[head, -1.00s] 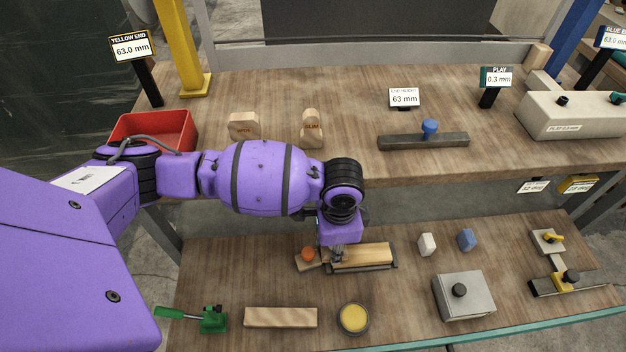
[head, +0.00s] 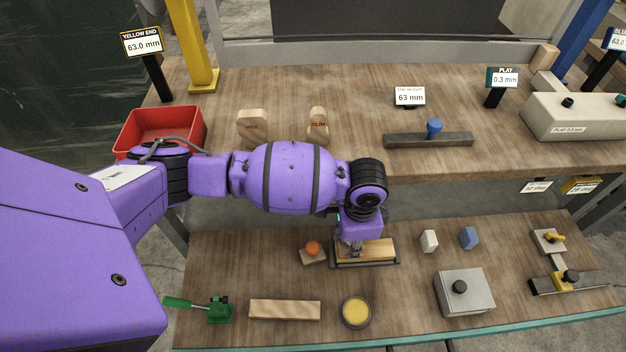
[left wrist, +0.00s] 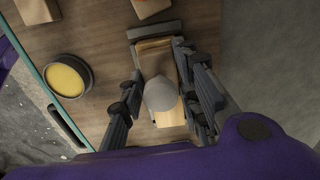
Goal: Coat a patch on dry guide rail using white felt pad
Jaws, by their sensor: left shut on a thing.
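My left gripper (head: 355,250) is over a pale wooden rail (head: 380,249), which sits in a dark holder (head: 367,264) on the lower bench. In the left wrist view, the fingers (left wrist: 163,100) are on either side of a light grey, rounded piece (left wrist: 160,93), probably the top of the white felt pad, and grip it. The piece is above the rail, which also shows in that view (left wrist: 170,118). Its underside is hidden, so I cannot tell contact or any coating. A round dish of yellow paste (head: 355,311) stands in front of the rail. My right gripper is not in view.
An orange-knobbed wooden block (head: 313,250) is just left of the rail. White (head: 429,240) and blue (head: 468,238) blocks stand to the right, near a grey box (head: 464,292). A wooden bar (head: 285,310) and green clamp (head: 217,310) lie front left.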

